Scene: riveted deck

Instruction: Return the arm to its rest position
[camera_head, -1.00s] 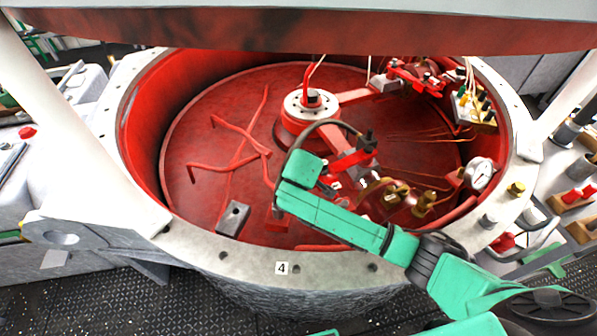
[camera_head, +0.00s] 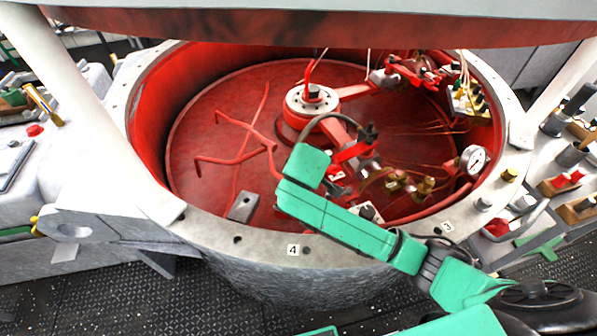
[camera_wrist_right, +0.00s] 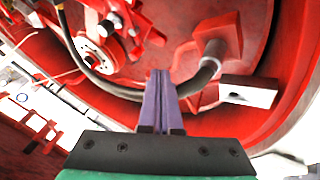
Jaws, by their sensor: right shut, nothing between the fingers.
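My right arm (camera_head: 345,222), green with black joints, comes in from the lower right in the head view. It reaches over the rim of the round red vessel (camera_head: 205,140), its bent wrist above the inside. The fingers are hidden behind the wrist there. In the right wrist view my right gripper (camera_wrist_right: 161,74) shows two purple fingers pressed together, with nothing between them. The fingertips point toward the vessel's red inside, beside a dark hose (camera_wrist_right: 198,80); I cannot tell how close they are. My left gripper is not in view.
The pale bolted rim (camera_head: 270,248) runs around the vessel, under a raised lid (camera_head: 300,30) on white posts (camera_head: 75,105). Inside are bent red rods (camera_head: 240,135), a central hub (camera_head: 311,100), brass fittings (camera_head: 400,183) and a gauge (camera_head: 473,160). Dark riveted deck (camera_head: 130,300) lies in front.

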